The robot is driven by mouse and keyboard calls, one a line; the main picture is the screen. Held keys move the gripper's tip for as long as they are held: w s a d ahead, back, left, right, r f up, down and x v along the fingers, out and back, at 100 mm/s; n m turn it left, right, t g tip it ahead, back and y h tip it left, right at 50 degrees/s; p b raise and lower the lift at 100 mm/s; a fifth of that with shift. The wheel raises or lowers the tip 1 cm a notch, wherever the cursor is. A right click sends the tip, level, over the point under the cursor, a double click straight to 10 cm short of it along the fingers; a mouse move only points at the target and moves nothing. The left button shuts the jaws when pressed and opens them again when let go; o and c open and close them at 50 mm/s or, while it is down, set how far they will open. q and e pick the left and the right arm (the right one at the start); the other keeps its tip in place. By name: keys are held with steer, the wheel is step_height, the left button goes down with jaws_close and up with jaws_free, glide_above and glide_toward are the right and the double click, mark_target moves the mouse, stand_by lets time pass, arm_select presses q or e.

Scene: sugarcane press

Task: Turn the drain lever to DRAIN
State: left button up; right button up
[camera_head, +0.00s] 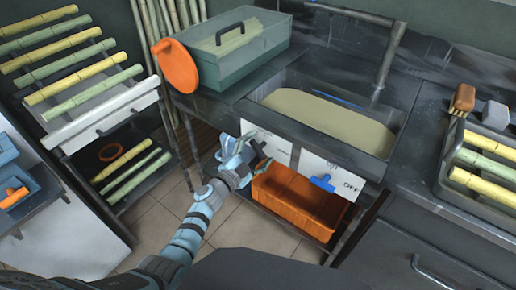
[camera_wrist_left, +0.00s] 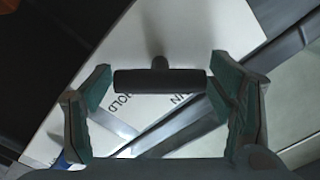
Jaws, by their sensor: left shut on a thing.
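The drain lever (camera_wrist_left: 160,81) is a dark T-shaped handle on a white panel (camera_wrist_left: 185,30) in the left wrist view. The panel carries the letters HOLD and part of a second word ending in IN. My left gripper (camera_wrist_left: 158,84) is shut across the handle, with a green-padded finger at each end of the bar. In the head view my left gripper (camera_head: 255,155) is at the white panel (camera_head: 273,146) below the sink and hides the lever there. My right gripper is not in view.
A blue lever (camera_head: 322,183) sits on a second white panel to the right. An orange crate (camera_head: 297,200) stands under the panels. The sink (camera_head: 330,125) above holds a pale tan contents. A rack of canes (camera_head: 75,75) stands at left; tiled floor is clear below.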

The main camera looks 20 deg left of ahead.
arm_select(q)
steer(key=m, duration=0.5)
steer(key=shift+m, duration=0.3)
steer(key=shift+f+m+b, duration=0.1)
steer(key=shift+m+b, duration=0.35)
steer(key=shift+m, duration=1.45)
steer(key=o, duration=1.1)
steer(key=shift+o, duration=0.2)
steer(key=shift+s, duration=0.1)
steer(key=v, duration=1.1)
steer(key=shift+s, duration=0.4)
steer(key=shift+a, duration=0.1)
